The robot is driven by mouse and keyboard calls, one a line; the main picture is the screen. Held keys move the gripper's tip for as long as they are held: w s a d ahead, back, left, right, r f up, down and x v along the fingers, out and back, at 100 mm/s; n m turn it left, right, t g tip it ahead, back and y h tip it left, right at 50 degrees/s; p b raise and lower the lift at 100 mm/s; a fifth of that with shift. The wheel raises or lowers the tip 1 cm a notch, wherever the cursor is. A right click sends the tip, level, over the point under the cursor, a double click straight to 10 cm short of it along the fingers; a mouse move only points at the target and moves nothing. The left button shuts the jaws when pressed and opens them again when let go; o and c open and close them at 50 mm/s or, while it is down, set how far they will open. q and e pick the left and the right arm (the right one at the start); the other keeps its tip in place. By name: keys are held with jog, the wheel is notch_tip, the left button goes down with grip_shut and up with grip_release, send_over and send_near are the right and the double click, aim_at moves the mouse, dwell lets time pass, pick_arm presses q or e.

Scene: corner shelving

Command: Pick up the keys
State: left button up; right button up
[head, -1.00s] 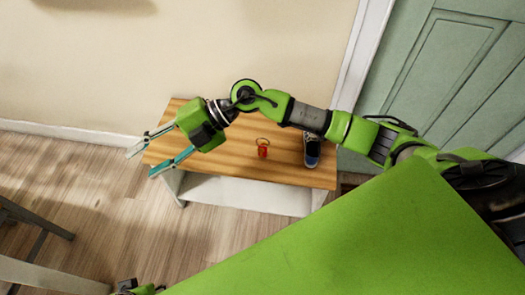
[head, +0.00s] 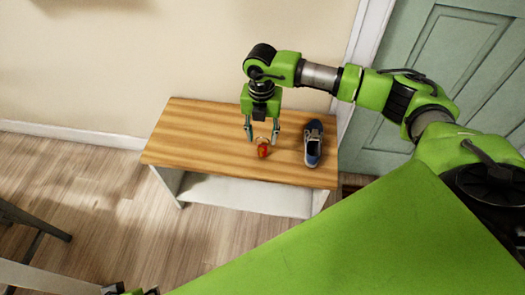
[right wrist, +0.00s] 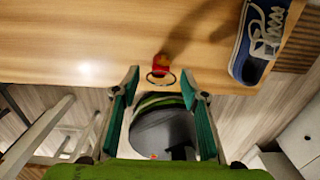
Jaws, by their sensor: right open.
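The keys (head: 263,151), with a red-orange tag and a ring, lie on the wooden bench top near its front edge. In the right wrist view, the red tag of the keys (right wrist: 174,50) lies ahead and the ring shows between the open fingertips (right wrist: 159,77). Nothing is held. I cannot tell how high the fingertips are above the bench. My left gripper's fingers are not shown.
A blue shoe with a white sole (head: 313,146) stands on the bench just right of the keys. The left part of the bench top (head: 195,140) is clear. A wall is behind, and a green door (head: 440,80) is at the right.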

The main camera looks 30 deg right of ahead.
aim_at(262, 146)
jog(key=shift+f, duration=0.75)
jog(key=shift+s+f, duration=0.1)
jog(key=shift+f, duration=0.5)
notch_tip(262, 146, down, 4)
jog(key=shift+s+f+b, duration=0.1)
jog(key=shift+s+b, duration=0.05)
jog(key=shift+b, duration=0.55)
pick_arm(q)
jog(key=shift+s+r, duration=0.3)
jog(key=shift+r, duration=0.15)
pick_arm(e)
jog(key=c, duration=1)
